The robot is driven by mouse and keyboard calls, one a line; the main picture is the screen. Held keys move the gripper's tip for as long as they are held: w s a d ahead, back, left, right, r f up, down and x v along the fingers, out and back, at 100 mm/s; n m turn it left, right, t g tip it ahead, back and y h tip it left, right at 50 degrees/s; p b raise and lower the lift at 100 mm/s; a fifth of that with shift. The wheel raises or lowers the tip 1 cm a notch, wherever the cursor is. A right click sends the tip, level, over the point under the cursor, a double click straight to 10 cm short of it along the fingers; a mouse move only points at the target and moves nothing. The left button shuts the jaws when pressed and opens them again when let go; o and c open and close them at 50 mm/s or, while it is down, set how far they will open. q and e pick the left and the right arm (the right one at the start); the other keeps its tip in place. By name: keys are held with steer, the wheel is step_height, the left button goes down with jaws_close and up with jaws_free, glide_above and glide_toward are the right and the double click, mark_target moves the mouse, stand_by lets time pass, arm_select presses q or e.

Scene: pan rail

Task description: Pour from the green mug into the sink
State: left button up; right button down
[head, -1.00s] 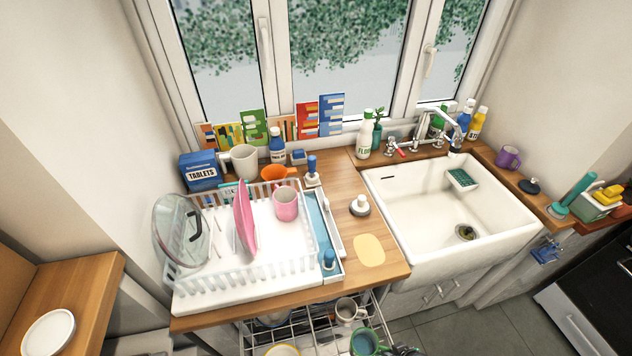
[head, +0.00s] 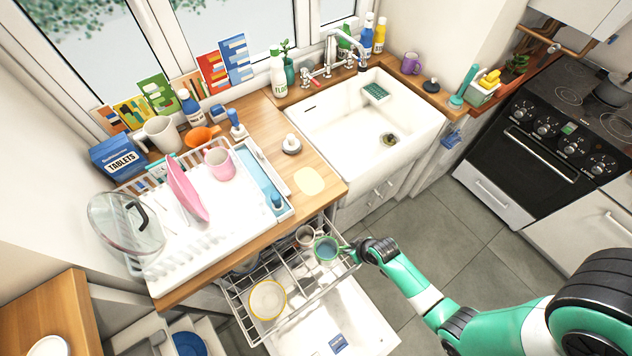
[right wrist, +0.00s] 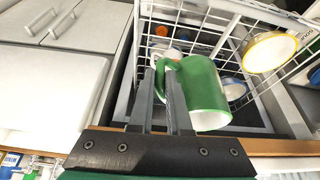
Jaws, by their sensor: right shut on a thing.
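The green mug (head: 326,250) is at the upper dishwasher rack, below the counter front, with its open top facing up and a blue-green inside. My right gripper (head: 350,251) is shut on its handle, from the right. In the right wrist view, the fingers (right wrist: 165,95) pinch the handle beside the green mug body (right wrist: 205,88). I cannot tell whether the mug touches the rack or hangs just above it. My left gripper is out of view.
A grey mug (head: 305,236) stands close beside the green mug. A yellow-rimmed bowl (head: 267,299) sits in the pulled-out rack (head: 240,305). The faucet (head: 330,52) stands behind the sink. A dish drainer (head: 165,262) fills the counter's left.

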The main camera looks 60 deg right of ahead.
step_height(320, 180, down, 18)
steer(key=b, duration=1.1)
steer(key=shift+f, duration=0.35)
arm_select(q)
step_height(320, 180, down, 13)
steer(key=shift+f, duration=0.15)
arm_select(e)
steer(key=shift+f, duration=0.2)
steer(key=c, duration=0.9)
jaws_free()
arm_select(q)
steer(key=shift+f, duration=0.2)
arm_select(e)
steer(key=shift+o, duration=0.2)
